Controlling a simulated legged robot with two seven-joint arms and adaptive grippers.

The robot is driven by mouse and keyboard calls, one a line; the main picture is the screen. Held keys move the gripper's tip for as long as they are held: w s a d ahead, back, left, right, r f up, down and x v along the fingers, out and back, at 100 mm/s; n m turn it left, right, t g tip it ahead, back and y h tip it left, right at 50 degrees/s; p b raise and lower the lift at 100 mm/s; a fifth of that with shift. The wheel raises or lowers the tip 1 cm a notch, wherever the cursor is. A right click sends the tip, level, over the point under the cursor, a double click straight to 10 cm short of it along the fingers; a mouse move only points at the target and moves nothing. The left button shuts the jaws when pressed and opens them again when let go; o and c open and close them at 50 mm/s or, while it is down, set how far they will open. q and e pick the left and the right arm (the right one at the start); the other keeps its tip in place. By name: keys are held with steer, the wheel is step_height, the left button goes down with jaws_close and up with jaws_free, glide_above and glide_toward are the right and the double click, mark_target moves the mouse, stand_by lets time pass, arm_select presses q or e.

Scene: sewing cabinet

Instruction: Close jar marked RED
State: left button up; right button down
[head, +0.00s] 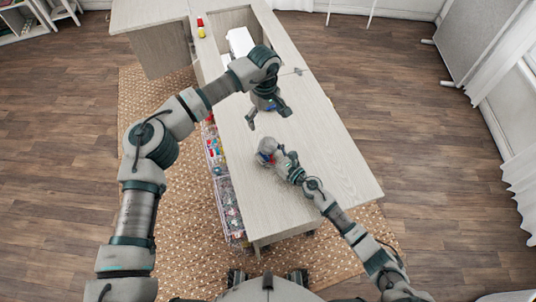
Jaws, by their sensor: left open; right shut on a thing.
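My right gripper (267,153) is low over the middle of the pale wooden cabinet top. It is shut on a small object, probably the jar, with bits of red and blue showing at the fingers. The fingers hide most of it, and I cannot read a RED mark or see its mouth. My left gripper (268,117) is open, fingers spread and pointing down, just beyond the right gripper and apart from it. I cannot make out a separate lid; a small blue patch shows by the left gripper's palm.
The cabinet top (335,165) is clear on the right and near side. A white sewing machine (240,42) stands in the far recess, with red and yellow spools (201,28) left of it. Clear bins of colourful items (229,207) line the left edge. A small dark item (298,71) lies near the far right edge.

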steer(key=shift+f, duration=0.1)
jaws_free()
steer(key=shift+d, duration=0.1)
steer(key=v, duration=1.2)
steer(key=shift+w, duration=0.1)
stand_by(0.4)
